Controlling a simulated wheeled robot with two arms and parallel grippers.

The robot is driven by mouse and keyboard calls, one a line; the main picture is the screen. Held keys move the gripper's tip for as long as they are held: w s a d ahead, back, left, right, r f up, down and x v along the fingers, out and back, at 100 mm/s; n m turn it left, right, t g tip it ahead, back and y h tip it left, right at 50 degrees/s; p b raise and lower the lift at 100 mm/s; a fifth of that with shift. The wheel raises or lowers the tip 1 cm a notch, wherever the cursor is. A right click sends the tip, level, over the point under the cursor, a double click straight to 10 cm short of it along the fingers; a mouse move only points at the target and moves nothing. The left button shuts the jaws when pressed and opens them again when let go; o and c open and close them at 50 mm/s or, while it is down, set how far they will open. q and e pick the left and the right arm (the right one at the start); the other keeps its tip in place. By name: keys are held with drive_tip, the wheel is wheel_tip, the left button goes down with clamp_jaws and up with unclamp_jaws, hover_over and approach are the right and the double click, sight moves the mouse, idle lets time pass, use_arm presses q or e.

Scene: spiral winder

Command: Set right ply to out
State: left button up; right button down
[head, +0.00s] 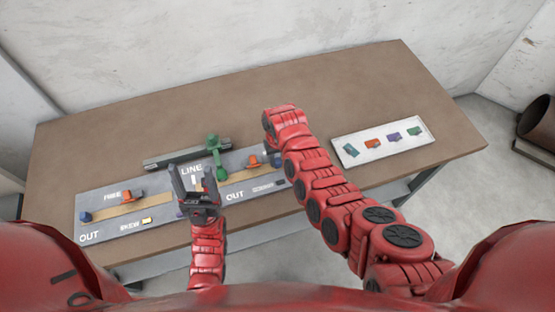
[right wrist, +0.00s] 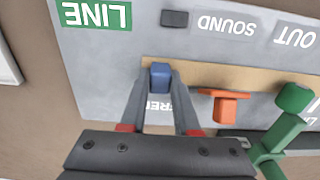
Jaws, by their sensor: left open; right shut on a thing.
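The control panel (head: 110,232) lies on the table with a left and a right tan strip. On the right strip (right wrist: 240,76), a blue block (right wrist: 160,79) stands at the end by the partly hidden FREE label. My right gripper (right wrist: 160,72) is shut on this blue block. The right OUT label (right wrist: 294,36) is near the strip's other end. An orange piece (right wrist: 226,104) sits on the strip between. In the head view my right arm covers most of its gripper. My left gripper (head: 195,183) is open and empty over the panel's middle, by the LINE label (head: 191,169).
A green lever (head: 213,150) rises behind the panel's middle, close to the right strip. The left strip has a blue block (head: 85,215) and an orange piece (head: 132,194). A white tray (head: 345,163) with several coloured pieces lies right. The table's back is clear.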

idle(0.3)
drive_tip(key=d, duration=0.2)
drive_tip(key=w+d+b, duration=0.1)
drive_tip(key=d, duration=0.2)
drive_tip(key=w+d, duration=0.1)
drive_tip(key=d, duration=0.1)
drive_tip(key=shift+w+d+f+b, duration=0.1)
drive_tip(key=shift+w+d+b, duration=0.1)
drive_tip(key=shift+b, duration=0.2)
drive_tip(key=shift+w+d, duration=0.1)
drive_tip(key=shift+d, duration=0.2)
drive_tip(key=c, duration=0.6)
unclamp_jaws()
drive_tip(key=shift+d, duration=0.15)
drive_tip(key=shift+c, duration=0.2)
